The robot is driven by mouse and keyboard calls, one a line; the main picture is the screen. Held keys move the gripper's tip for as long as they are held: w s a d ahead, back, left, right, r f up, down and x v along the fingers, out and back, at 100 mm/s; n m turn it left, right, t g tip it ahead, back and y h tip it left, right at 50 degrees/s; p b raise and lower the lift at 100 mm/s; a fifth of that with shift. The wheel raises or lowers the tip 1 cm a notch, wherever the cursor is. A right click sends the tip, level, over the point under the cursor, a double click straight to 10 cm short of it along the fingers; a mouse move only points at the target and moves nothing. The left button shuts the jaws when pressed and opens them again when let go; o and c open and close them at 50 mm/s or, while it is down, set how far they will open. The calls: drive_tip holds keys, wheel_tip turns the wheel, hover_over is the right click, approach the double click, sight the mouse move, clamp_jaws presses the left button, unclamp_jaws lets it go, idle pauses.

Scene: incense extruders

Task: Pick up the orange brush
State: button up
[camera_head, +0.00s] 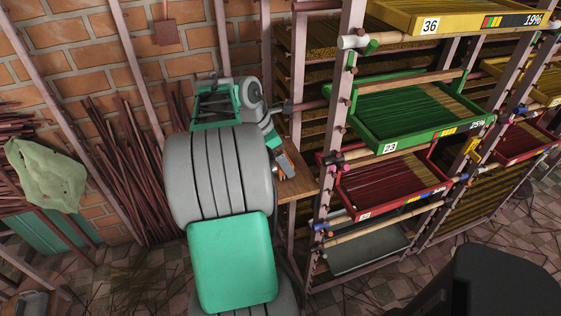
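I cannot make out the orange brush for certain.
The grey ribbed body (215,172) with a teal panel (232,262) fills the middle. A rack on the right holds a yellow tray (395,17), green tray (380,143) and red tray (350,205). A dark shape (505,285) covers the lower right. Tiled floor shows between.

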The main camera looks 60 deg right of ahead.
sight(287, 156)
drive_tip(key=shift+c, duration=1)
drive_tip(key=shift+r, duration=0.15)
drive_tip(key=r, duration=0.1)
drive_tip(key=r+p, duration=0.1)
drive_tip(key=r, duration=0.2)
drive_tip(key=shift+s+a+r, duration=0.1)
drive_tip(key=shift+s+a, duration=0.1)
drive_tip(key=shift+s, duration=0.05)
drive_tip(key=s+a+r, duration=0.1)
drive_tip(key=s+a+r+p, duration=0.1)
drive_tip(key=r, duration=0.1)
drive_tip(key=s+a+r+p, duration=0.1)
drive_tip(key=r, duration=0.1)
drive_tip(key=s+a+r, duration=0.3)
drive_tip(key=s+a, duration=0.3)
drive_tip(key=shift+s+a+r+p, duration=0.25)
drive_tip(key=shift+p, duration=0.2)
